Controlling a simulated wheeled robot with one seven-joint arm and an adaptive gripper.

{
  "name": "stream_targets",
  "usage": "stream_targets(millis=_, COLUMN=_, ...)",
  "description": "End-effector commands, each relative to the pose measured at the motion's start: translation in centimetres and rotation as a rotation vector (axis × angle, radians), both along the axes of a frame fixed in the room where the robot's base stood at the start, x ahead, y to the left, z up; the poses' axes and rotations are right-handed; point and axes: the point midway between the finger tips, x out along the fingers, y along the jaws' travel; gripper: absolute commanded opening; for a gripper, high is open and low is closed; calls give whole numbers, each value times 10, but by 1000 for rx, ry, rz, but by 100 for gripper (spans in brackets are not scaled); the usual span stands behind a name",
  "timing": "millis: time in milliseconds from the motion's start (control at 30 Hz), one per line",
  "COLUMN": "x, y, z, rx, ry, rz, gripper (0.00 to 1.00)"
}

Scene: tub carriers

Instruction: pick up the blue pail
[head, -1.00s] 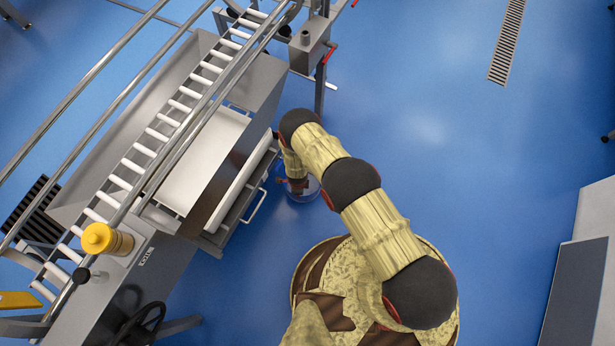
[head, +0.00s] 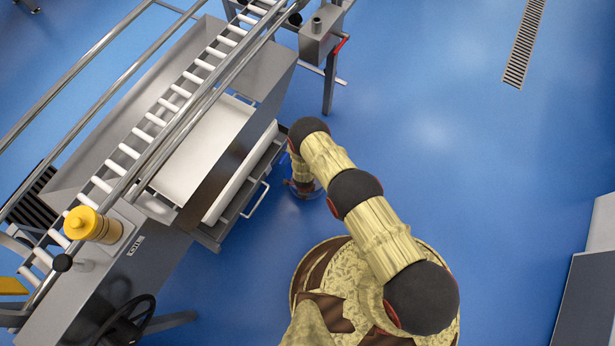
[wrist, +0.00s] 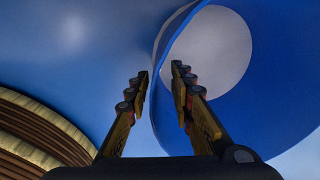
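The blue pail (wrist: 265,100) fills the right of the wrist view, its mouth towards the camera and a pale round bottom showing inside. My gripper (wrist: 160,70) is open, its two fingers apart. The pail's near wall edge runs up between the fingertips. The left finger is outside the pail and the right finger is in front of its inside. I see no clear contact. In the head view my gripper (head: 304,188) is low beside the steel stand, and my arm hides most of the pail there.
A steel stand with a roller conveyor (head: 150,125) and an open drawer with a handle (head: 256,200) is close to the left of my gripper. Blue floor (head: 450,190) is clear to the right, with a grey cabinet (head: 590,280) at the far right.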

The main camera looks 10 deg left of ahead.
Motion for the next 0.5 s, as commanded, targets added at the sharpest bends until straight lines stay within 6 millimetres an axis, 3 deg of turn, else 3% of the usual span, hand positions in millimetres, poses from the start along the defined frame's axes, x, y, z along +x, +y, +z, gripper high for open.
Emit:
stream_targets(millis=167, x=0, y=0, z=1, rx=0, ry=0, rz=0, gripper=23)
stream_targets(millis=500, x=0, y=0, z=1, rx=0, ry=0, rz=0, gripper=5)
